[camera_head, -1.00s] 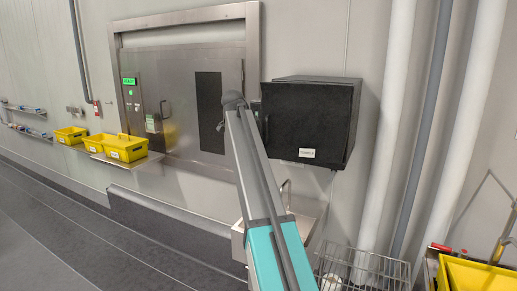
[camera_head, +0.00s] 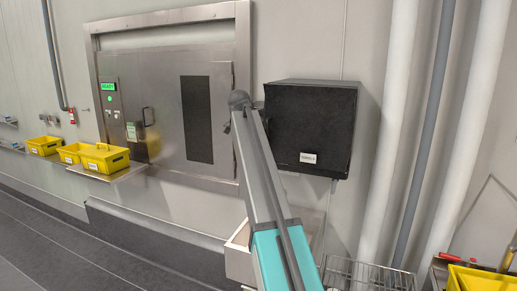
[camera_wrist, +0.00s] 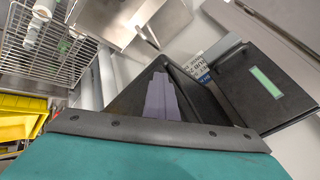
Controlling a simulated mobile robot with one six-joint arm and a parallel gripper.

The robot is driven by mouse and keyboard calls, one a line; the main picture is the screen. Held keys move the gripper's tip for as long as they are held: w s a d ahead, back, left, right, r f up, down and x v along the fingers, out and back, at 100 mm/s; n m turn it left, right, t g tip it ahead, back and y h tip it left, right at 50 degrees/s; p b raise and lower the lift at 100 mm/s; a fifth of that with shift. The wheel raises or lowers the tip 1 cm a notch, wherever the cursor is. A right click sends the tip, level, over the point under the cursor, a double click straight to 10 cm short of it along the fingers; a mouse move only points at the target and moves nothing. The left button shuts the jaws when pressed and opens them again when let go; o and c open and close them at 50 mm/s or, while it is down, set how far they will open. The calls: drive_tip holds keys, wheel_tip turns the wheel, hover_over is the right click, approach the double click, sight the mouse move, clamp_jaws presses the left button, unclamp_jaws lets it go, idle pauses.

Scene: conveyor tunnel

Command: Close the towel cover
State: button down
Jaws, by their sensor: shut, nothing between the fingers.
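The black towel box (camera_head: 312,122) hangs on the wall right of the steel door in the head view, with a small white label (camera_head: 308,158) low on its front. Its left edge is partly behind my arm. I cannot tell from here how far its cover stands open. My gripper (camera_wrist: 158,82) shows as grey-purple fingers in the wrist view, shut and empty, against a dark wedge-shaped surface. In the head view the fingers are hidden behind the end of my arm. I cannot tell whether they touch the box.
A steel door (camera_head: 165,110) with a green display is left of the box. Yellow crates (camera_head: 100,158) stand on a shelf at left. A sink (camera_head: 240,258) and wire basket (camera_head: 365,275) are below. White pipes (camera_head: 391,130) run at right. A black box with a pale green strip (camera_wrist: 266,82) is at right in the wrist view.

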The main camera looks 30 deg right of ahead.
drive_tip(key=shift+w+d+r, duration=0.35)
drive_tip(key=shift+d+r, duration=0.05)
drive_tip(key=shift+d, duration=0.1)
drive_tip(key=s+a+r+b, duration=0.1)
drive_tip(key=s+a+r, duration=0.2)
drive_tip(key=a+r, duration=0.4)
drive_tip(key=a, duration=0.3)
drive_tip(key=shift+s+b, duration=0.25)
drive_tip(key=shift+b, duration=0.1)
drive_tip(key=shift+a+r, duration=0.1)
idle(0.5)
